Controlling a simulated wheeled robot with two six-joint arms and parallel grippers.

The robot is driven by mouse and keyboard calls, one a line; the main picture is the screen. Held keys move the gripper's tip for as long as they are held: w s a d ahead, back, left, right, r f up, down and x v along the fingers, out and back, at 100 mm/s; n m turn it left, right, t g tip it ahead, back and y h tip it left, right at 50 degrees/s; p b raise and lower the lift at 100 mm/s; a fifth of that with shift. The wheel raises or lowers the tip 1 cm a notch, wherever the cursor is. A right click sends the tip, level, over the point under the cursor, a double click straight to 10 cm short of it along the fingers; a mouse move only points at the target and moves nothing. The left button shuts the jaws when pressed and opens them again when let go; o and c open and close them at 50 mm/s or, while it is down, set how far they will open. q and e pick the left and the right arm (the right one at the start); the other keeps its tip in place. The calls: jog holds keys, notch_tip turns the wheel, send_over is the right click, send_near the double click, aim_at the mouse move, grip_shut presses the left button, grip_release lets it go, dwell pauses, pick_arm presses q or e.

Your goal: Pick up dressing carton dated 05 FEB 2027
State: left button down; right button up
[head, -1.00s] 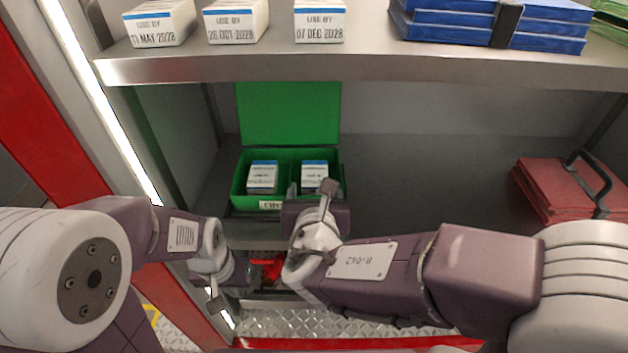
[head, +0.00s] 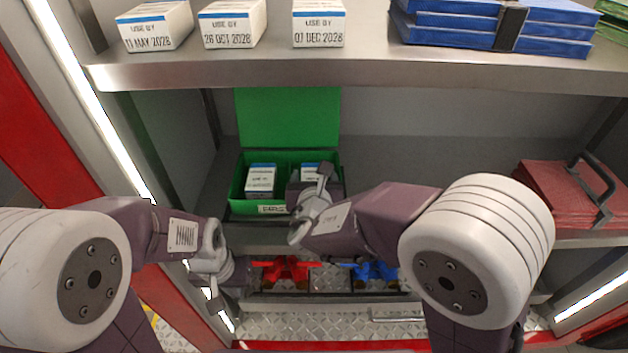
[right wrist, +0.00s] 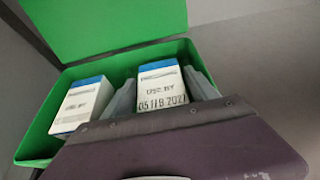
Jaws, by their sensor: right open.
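The dressing carton dated 05 FEB 2027 (right wrist: 162,88) is white with a blue top edge and stands in the right part of an open green box. Its date faces the right wrist camera. In the head view its top (head: 311,167) shows behind my right gripper, which hides the rest. My right gripper (head: 316,183) is open, with one grey finger on each side of this carton in the right wrist view (right wrist: 161,92). I cannot tell if they touch it. My left gripper (head: 222,290) hangs low at the left, its fingers unclear.
The green box (head: 236,185) with its lid up (head: 288,115) holds another carton (head: 261,180) at left, date unreadable. Dated cartons (head: 319,25) and blue packs (head: 470,25) sit on the shelf above. A red case (head: 560,190) lies right.

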aim_at(316, 178)
jog(key=shift+s, duration=0.1)
jog(key=shift+c, duration=0.6)
jog(key=c, duration=1.1)
jog(key=shift+o, duration=0.2)
jog(key=shift+r, duration=0.1)
jog(key=r, duration=0.4)
jog(key=shift+s+d+r+p, duration=0.15)
jog(key=shift+d+r+p, duration=0.15)
jog(key=shift+r+p, duration=0.05)
jog(key=s+d+r+p, duration=0.3)
jog(key=s+d+r, duration=0.3)
jog(key=d, duration=0.3)
jog(key=shift+s+r+p, duration=0.15)
jog(key=shift+s+p, duration=0.1)
jog(key=shift+p, duration=0.15)
